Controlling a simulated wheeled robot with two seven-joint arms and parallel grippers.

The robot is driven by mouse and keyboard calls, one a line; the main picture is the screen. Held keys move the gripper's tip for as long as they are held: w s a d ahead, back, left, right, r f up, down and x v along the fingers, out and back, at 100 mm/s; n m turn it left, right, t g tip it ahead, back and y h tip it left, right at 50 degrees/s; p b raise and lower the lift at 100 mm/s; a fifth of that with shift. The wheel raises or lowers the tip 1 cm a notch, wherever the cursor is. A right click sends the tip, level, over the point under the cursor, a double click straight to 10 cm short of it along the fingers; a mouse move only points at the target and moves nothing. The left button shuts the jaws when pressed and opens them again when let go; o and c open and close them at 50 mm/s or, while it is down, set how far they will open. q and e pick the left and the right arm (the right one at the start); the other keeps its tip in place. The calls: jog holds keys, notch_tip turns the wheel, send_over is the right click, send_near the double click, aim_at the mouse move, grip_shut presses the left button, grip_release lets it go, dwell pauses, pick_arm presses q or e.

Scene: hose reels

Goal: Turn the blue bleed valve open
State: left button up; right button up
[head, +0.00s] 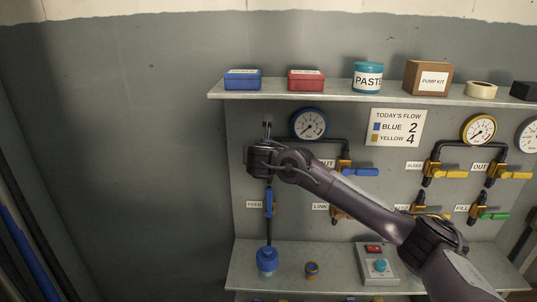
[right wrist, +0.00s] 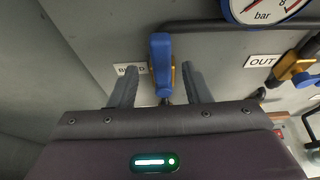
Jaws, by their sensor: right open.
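The blue bleed valve handle (right wrist: 161,48) stands upright in the right wrist view, on a brass body beside a partly covered BLEED label (right wrist: 123,69). My right gripper (right wrist: 160,72) is open, with one finger on each side of the handle. I see gaps on both sides, so the fingers do not appear to grip it. In the head view my right arm (head: 345,197) reaches in from the right and its wrist hides most of the bleed valve. My left gripper is not in view.
A blue gauge (head: 309,124) and the blue OUT valve (head: 360,172) are to the right. The blue FEED valve (head: 269,203) is below my wrist. A shelf (head: 340,96) with boxes and a paste tin runs above.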

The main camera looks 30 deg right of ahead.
jog(key=v, duration=0.3)
dwell(0.5)
